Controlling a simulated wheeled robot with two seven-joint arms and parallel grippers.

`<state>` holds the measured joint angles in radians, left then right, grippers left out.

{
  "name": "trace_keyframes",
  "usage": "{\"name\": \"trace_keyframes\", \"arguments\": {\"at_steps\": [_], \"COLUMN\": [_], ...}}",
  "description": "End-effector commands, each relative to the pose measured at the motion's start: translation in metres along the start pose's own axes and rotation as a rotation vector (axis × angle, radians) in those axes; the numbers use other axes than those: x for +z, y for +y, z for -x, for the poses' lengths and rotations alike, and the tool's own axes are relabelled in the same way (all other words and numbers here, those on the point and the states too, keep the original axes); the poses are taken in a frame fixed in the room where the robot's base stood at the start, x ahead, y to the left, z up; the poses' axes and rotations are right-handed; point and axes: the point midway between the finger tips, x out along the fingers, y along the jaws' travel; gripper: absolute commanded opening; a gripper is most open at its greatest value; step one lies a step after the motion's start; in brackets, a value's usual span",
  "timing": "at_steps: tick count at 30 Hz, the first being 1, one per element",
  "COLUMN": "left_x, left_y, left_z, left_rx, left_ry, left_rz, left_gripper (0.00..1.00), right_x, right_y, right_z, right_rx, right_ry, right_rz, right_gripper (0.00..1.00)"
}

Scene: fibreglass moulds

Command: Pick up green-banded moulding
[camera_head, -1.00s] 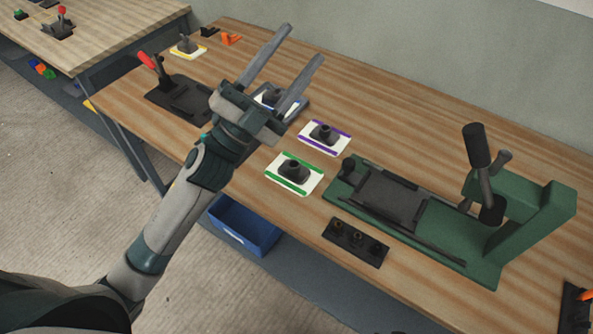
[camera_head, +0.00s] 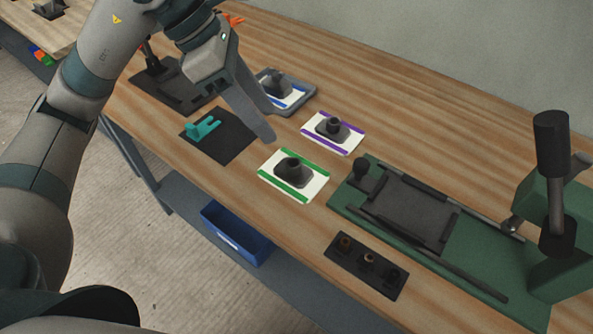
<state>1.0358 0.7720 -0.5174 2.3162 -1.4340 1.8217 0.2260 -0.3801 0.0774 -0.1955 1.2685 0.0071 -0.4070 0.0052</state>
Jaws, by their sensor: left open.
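The green-banded moulding (camera_head: 293,173) is a dark grey piece with a round neck, on a white card with green bands along two edges. My right gripper is not in view.
A purple-banded moulding (camera_head: 333,129) sits close behind, and a blue-banded one (camera_head: 277,85) in a grey tray. A teal part (camera_head: 202,129) lies on a black mat to the left. The green press (camera_head: 450,254) and a black socket strip (camera_head: 366,264) stand right. A blue bin (camera_head: 236,238) is below.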

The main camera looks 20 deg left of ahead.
Motion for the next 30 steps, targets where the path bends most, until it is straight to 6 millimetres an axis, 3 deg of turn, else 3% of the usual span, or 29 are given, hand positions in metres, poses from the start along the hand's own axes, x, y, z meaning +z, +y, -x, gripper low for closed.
{"name": "trace_keyframes", "arguments": {"at_steps": [5, 17, 23, 30], "left_x": [-0.018, -0.019, -0.02, -0.023], "left_y": [0.018, 0.019, 0.02, 0.024], "left_z": [0.01, 0.01, -0.005, -0.044], "left_rx": [0.097, 0.1, 0.096, 0.095], "left_ry": [0.074, 0.08, 0.081, 0.081], "left_rz": [0.009, 0.01, 0.01, 0.011], "left_gripper": [0.49, 0.49, 0.49, 0.49], "right_x": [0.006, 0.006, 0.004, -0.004], "right_y": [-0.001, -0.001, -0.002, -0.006], "right_z": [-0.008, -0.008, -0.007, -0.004], "right_rx": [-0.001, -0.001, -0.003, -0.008], "right_ry": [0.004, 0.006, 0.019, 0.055], "right_rz": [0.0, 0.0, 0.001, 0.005], "right_gripper": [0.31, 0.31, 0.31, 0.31]}}
